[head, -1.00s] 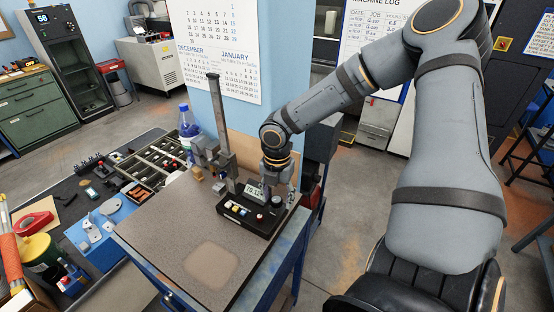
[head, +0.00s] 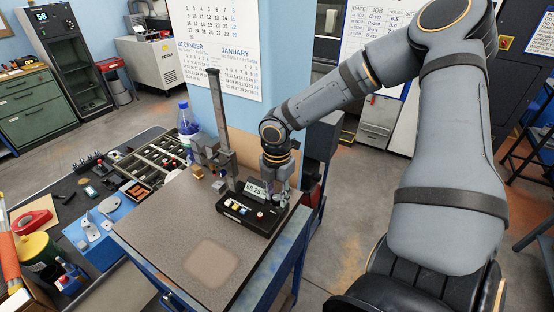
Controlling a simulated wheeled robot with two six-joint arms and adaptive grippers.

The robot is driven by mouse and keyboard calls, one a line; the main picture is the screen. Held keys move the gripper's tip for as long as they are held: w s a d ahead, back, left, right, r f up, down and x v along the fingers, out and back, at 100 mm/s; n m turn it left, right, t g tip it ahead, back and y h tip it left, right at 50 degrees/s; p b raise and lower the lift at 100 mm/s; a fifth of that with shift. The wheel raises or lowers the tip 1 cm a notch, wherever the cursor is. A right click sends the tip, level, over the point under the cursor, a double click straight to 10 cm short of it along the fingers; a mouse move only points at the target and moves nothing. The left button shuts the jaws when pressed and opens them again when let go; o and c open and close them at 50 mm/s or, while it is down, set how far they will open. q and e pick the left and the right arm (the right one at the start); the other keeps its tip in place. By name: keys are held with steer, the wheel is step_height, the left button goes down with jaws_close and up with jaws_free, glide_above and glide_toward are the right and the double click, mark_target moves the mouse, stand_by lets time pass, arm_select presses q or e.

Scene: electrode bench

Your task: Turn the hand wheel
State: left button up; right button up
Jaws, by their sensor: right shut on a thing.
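A height gauge stands on the stone plate. It has an upright grey column (head: 220,115) and a dark base (head: 248,221) with coloured buttons and a small lit display (head: 257,189) that seems to read 66.25. My right gripper (head: 276,197) points down at the right end of the base, next to the display. It is shut on the hand wheel, which its fingers mostly hide. My left gripper is not in view.
The stone plate (head: 160,243) is mostly bare in front of the gauge. Small brass-coloured block (head: 198,173) lies left of the column. A blue bottle (head: 185,120) and a divided parts tray (head: 139,166) are at the left.

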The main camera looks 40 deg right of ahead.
steer(key=m, duration=0.3)
steer(key=shift+m+b, duration=0.4)
steer(key=m, duration=0.4)
steer(key=shift+m+b, duration=0.3)
steer(key=m, duration=0.4)
steer(key=m+b, duration=0.1)
steer(key=m, duration=0.8)
steer(key=shift+w+m, duration=0.1)
steer(key=shift+m, duration=0.2)
steer(key=m, duration=0.4)
steer(key=shift+m+b, duration=0.3)
steer(key=shift+b, duration=0.1)
steer(key=m, duration=0.4)
steer(key=shift+d+r+m+b, duration=0.1)
steer(key=shift+m+b, duration=0.3)
steer(key=shift+m, duration=1.6)
